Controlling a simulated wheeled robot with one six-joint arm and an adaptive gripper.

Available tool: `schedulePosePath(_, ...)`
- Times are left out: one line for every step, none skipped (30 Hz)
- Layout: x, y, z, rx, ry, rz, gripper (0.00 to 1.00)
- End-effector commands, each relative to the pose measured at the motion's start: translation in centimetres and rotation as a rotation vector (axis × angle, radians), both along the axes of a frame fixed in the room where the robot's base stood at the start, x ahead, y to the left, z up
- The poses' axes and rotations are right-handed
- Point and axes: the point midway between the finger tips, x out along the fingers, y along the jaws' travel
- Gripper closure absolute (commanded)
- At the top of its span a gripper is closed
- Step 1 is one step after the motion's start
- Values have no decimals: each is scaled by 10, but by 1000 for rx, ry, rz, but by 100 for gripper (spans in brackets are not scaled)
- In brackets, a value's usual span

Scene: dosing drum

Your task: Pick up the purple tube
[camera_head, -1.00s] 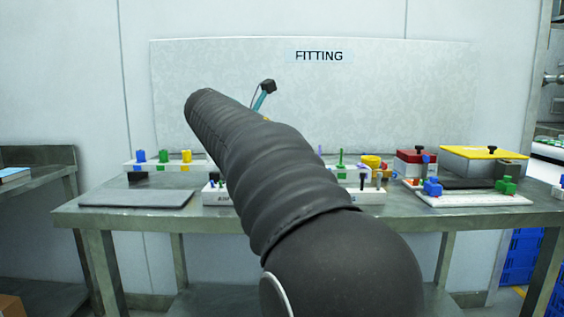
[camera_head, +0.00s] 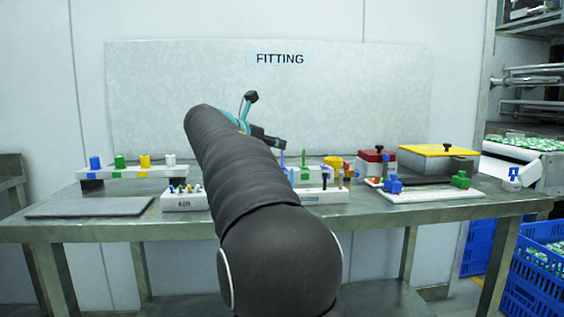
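A thin purple tube (camera_head: 282,159) stands upright on the bench, just right of my arm, and its lower part is hard to make out. My gripper (camera_head: 267,121) is beyond the end of my dark, ribbed arm, above the bench and in front of the back panel. One dark fingertip points up and the other reaches right, with teal parts between. The fingers look spread apart with nothing between them. The lower right finger is close above the purple tube in the picture; the gap in depth cannot be told. My arm hides part of the bench.
A green peg (camera_head: 303,158) stands beside the tube. A white rack (camera_head: 322,196) is in front. A white block (camera_head: 180,202) with small pegs and a row of coloured knobs (camera_head: 133,173) are left. Red (camera_head: 375,157) and yellow-lidded (camera_head: 438,151) boxes are right. A grey mat (camera_head: 90,207) lies bare.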

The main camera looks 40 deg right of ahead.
Motion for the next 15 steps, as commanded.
schedulePosePath(0,-6,-5,1,1,-4,63)
schedulePosePath(0,-10,-8,1,1,-4,63)
schedulePosePath(1,-15,-11,0,2,-4,63)
schedulePosePath(1,-19,-14,0,2,-4,63)
schedulePosePath(1,-23,-16,0,2,-4,63)
schedulePosePath(3,-28,-16,0,3,-4,63)
schedulePosePath(4,-32,-17,1,1,-4,63)
schedulePosePath(5,-35,-17,0,1,-3,63)
schedulePosePath(6,-38,-18,0,1,-2,63)
schedulePosePath(6,-39,-18,0,1,-2,63)
schedulePosePath(6,-40,-18,0,1,-2,63)
schedulePosePath(6,-40,-19,0,1,-2,63)
schedulePosePath(6,-40,-18,0,0,-1,63)
schedulePosePath(6,-40,-18,0,0,-1,63)
schedulePosePath(6,-40,-18,0,0,-1,63)
